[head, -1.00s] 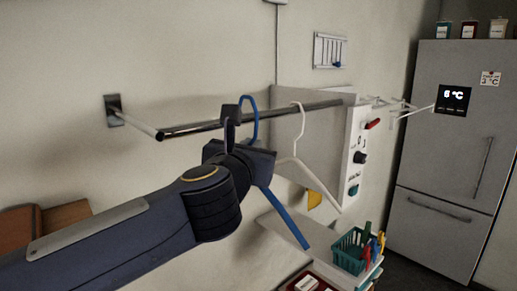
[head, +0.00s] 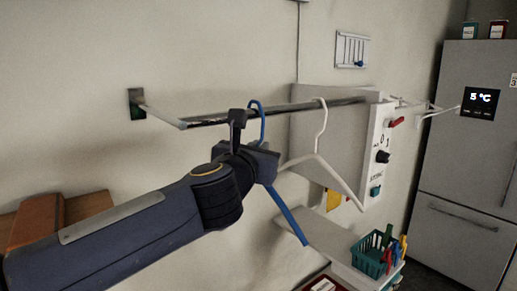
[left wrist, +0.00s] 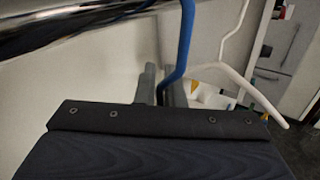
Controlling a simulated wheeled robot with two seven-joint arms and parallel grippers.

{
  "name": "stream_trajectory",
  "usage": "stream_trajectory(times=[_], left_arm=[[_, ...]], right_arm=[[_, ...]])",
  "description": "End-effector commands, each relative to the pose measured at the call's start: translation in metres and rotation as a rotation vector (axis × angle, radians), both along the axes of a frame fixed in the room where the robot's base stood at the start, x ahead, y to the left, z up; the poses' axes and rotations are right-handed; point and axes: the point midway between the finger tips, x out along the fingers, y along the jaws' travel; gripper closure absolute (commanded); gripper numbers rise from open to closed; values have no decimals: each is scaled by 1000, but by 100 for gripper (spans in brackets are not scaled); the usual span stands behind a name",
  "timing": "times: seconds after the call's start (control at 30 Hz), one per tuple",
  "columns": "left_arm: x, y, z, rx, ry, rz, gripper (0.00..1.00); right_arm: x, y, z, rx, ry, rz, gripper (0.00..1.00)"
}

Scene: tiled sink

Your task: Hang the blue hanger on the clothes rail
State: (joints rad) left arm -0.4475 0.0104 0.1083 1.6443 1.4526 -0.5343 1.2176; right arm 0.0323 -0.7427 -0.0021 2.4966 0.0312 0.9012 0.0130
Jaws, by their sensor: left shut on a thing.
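The blue hanger (head: 289,217) is held in my left gripper (head: 264,160), below the clothes rail (head: 295,107). Its hook rises above the rail's line in the head view and appears to curve over it. I cannot tell whether the hook bears on the rail. One lower arm of the hanger slopes down to the right; the rest is hidden behind my gripper. In the left wrist view, the fingers (left wrist: 163,86) are shut around the blue neck (left wrist: 185,40), with the shiny rail (left wrist: 60,27) at upper left. My right gripper is not in view.
A white hanger (head: 320,140) hangs on the rail, just right of the blue one. A white panel with knobs (head: 381,150) stands at the rail's right end. A teal basket (head: 370,258) with coloured pegs sits on a shelf below. A fridge (head: 465,150) stands at right.

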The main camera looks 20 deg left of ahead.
Motion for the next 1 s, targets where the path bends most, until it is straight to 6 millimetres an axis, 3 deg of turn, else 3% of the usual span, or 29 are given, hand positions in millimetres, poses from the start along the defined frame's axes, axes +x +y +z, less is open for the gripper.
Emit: stream_trajectory(times=[0.33, 0.37, 0.53, 0.83, 1.0], left_arm=[[0, 0, -1, 0, 0, 0, 100], [0, 0, -1, 0, 0, 0, 88], [0, 0, -1, 0, 0, 0, 66], [-2, 0, -1, -1, 0, 0, 66], [-24, 1, -1, -2, -3, -1, 66]], right_arm=[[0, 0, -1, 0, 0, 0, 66], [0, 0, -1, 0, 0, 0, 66], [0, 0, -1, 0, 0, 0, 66], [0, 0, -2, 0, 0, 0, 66], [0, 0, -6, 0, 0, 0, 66]])
